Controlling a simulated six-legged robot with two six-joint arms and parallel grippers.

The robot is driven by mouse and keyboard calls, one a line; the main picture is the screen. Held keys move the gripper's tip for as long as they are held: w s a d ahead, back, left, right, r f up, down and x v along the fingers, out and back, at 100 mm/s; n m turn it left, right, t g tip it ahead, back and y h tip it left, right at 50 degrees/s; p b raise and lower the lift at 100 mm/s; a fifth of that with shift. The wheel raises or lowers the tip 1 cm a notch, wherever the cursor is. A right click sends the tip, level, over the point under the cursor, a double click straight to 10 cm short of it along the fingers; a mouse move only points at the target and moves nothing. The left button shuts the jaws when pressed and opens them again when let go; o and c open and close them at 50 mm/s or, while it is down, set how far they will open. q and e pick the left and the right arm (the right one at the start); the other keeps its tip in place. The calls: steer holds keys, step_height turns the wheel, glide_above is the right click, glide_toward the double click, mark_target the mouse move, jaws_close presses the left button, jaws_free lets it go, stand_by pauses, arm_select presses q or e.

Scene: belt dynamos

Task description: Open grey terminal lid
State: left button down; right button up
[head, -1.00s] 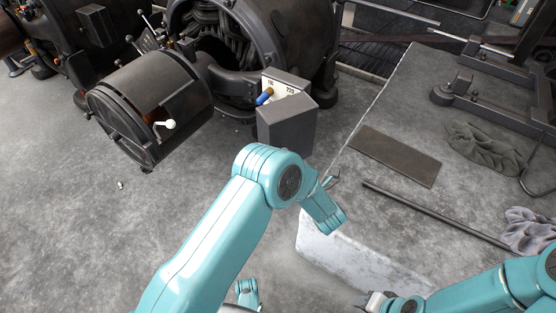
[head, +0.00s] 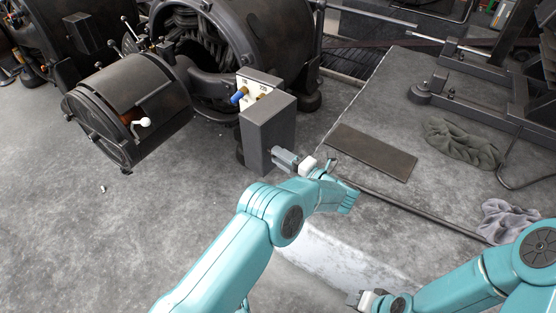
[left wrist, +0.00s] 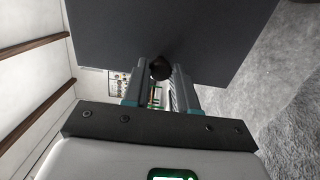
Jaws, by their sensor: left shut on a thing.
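The grey terminal lid (head: 268,135) is a box-like cover in the middle of the head view, in front of a pale terminal panel (head: 253,88). The panel's upper part shows above the lid, with a blue-handled plug (head: 239,96) and brass fittings; its lower part is hidden. My left gripper (head: 278,158) is at the lid's lower right. In the left wrist view its fingers are closed around a dark round knob (left wrist: 160,68) against the lid's broad dark face (left wrist: 175,30). My right gripper (head: 354,298) is low in the head view, away from the lid; its jaw gap is unclear.
A dark dynamo (head: 245,35) stands behind the panel. A drum-shaped housing with a white-knobbed handle (head: 128,105) is at left. A flat dark plate (head: 372,152), a long rod (head: 420,212) and cloths (head: 462,143) lie at right. The left floor is mostly clear.

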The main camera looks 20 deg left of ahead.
arm_select(q)
steer(key=shift+d, duration=0.25)
steer(key=shift+a, duration=0.1)
stand_by(0.3)
steer(key=c, duration=0.9)
jaws_free()
